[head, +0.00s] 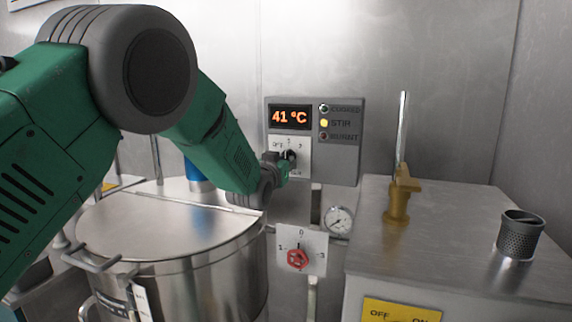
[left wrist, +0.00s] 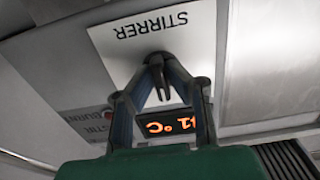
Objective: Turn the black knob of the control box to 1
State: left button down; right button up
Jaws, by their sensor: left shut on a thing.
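The grey control box (head: 345,165) hangs on the steel wall in the head view. Its display (head: 291,117) reads 41 °C, and the STIR lamp (head: 324,123) glows yellow. The black knob (head: 291,155) sits on a white plate marked OFF, 1 and 2, mostly covered by my gripper; its pointing cannot be told. My left gripper (head: 287,163) reaches the knob and is shut on it. In the left wrist view, the gripper (left wrist: 160,78) closes before the white STIRRER plate (left wrist: 150,30), seen upside down. My right gripper is not in view.
A lidded steel pot (head: 165,225) stands below my left arm. A red valve knob (head: 298,259) on a numbered plate and a pressure gauge (head: 339,220) lie below the box. A steel cabinet (head: 450,225) at right carries a brass lever (head: 399,200) and a perforated cup (head: 520,235).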

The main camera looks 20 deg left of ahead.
pick_arm(q)
jog(key=shift+r, duration=0.45)
jog(key=c, duration=1.6)
grip_release()
jog(key=shift+s+f, duration=0.1)
jog(key=shift+f, duration=0.15)
jog(key=s, duration=1.2)
jog(key=shift+a, duration=0.2)
jog(key=shift+w, duration=0.1)
